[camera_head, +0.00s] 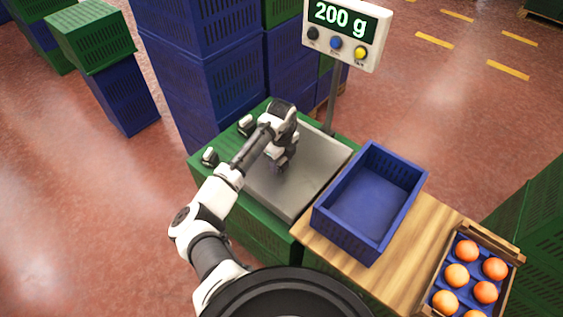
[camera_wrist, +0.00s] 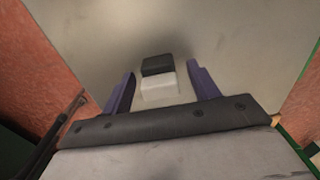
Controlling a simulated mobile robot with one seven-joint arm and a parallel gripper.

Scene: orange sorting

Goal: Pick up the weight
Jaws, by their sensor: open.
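A small weight (camera_wrist: 158,82) with a dark part and a pale part is on the grey scale plate (camera_wrist: 220,30) in the wrist view. My gripper (camera_wrist: 161,69) is open, with one purple finger on each side of the weight and a gap on both sides. In the head view my gripper (camera_head: 283,163) points down over the scale plate (camera_head: 310,178), and the weight under it is hidden or too small to tell. Two other small weights sit on the green crate left of the plate, one farther (camera_head: 246,125) and one nearer (camera_head: 210,157). The scale display (camera_head: 342,18) reads 200 g.
An empty blue crate (camera_head: 368,205) stands right of the plate on a wooden board (camera_head: 425,250). A box of oranges (camera_head: 478,232) is at the lower right. Stacked blue crates (camera_head: 205,75) rise behind the scale, beside its display post (camera_head: 333,100).

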